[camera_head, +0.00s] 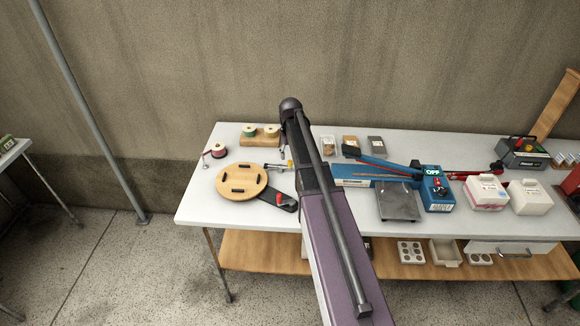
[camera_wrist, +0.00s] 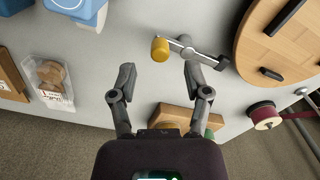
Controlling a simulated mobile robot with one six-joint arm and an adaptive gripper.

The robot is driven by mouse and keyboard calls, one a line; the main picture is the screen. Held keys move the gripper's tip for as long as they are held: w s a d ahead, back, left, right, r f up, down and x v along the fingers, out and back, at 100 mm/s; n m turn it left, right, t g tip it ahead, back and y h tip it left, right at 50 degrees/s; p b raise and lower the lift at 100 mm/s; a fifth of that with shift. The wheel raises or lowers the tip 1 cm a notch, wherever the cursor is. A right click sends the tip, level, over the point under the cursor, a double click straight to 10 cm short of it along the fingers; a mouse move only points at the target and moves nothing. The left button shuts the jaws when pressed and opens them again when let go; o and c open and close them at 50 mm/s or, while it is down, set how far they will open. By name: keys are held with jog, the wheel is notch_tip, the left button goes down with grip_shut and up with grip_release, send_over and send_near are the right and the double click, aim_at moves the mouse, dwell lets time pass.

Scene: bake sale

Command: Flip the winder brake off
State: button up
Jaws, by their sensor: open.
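A lever with a yellow knob (camera_wrist: 160,49) and a metal bar stands on the white table; it also shows in the head view, where the yellow knob (camera_head: 290,164) is beside my arm. A round wooden disc (camera_head: 241,182) with black pegs lies just left of it, and the disc's edge (camera_wrist: 262,42) shows at the right of the wrist view. A red-tipped black arm (camera_head: 286,202) sticks out from the disc's right side. I cannot tell which lever is the brake. My gripper (camera_wrist: 158,76) is open and empty, its fingertips pointing toward the yellow-knobbed lever, apparently apart from it.
A maroon spool (camera_wrist: 264,115) sits beside the disc. A wooden spool stand (camera_head: 265,142) is at the back left. A bagged cookie pack (camera_wrist: 50,82) lies left of my gripper. A blue sealer (camera_head: 437,189) and white boxes (camera_head: 486,192) fill the right side.

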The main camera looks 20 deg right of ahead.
aim_at(290, 161)
jog(key=shift+f+b, duration=1.65)
jog(key=shift+f, duration=0.3)
jog(key=shift+c, duration=0.2)
grip_shut()
